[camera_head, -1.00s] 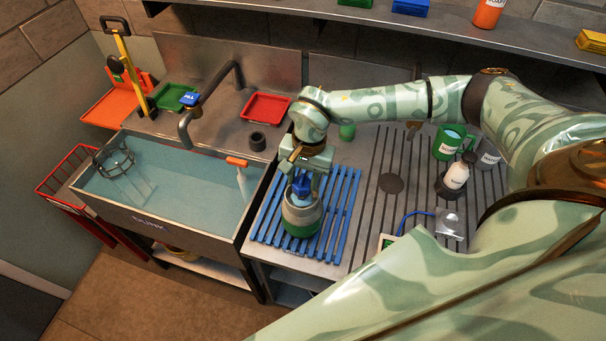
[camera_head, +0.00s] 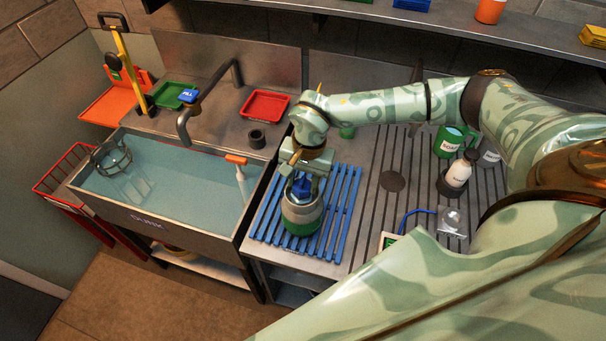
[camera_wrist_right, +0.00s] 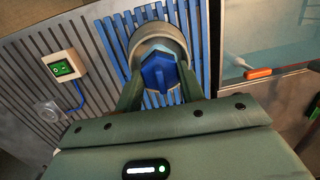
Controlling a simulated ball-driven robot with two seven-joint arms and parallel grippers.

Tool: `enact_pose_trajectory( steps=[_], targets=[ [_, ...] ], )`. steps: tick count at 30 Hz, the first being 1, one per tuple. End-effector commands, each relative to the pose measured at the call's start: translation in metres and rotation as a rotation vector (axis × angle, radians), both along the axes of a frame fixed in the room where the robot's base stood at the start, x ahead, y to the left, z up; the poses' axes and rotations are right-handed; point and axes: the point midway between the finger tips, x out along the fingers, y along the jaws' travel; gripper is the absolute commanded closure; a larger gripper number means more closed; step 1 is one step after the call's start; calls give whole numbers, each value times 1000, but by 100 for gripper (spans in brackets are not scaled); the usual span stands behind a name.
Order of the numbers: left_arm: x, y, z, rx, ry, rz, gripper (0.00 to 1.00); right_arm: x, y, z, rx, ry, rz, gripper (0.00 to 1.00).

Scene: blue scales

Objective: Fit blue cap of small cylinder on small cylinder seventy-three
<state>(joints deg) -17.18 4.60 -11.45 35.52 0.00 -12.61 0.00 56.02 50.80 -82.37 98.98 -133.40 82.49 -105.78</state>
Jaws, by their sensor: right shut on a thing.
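The small cylinder (camera_head: 303,219), grey above with a green lower band, stands on the blue slatted rack (camera_head: 263,222) beside the sink. The blue cap (camera_head: 302,188) is at its top, between the fingers of my right gripper (camera_head: 303,180), which is shut on it from above. In the right wrist view the faceted blue cap (camera_wrist_right: 157,75) sits between the fingers, in front of the grey rim of the cylinder (camera_wrist_right: 153,32). I cannot tell whether the cap is fully seated. The number on the cylinder is not readable. My left gripper is not in view.
A water-filled sink (camera_head: 170,180) lies left of the rack, with an orange-handled tool (camera_head: 237,160) at its edge. Right are a green container (camera_head: 447,145), a white bottle (camera_head: 457,175) and a switch box (camera_wrist_right: 62,67) with a blue cable.

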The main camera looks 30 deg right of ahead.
Motion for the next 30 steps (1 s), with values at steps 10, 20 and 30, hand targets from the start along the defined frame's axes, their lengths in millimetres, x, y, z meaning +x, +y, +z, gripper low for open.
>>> enact_pose_trajectory(
  steps=[10,20,30],
  targets=[
    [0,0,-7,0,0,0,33,0,0,-10,0,1,0,83],
    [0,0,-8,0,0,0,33,0,0,-12,-1,1,0,36],
    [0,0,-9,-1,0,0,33,1,-1,-1,1,-2,0,36]
  ],
)
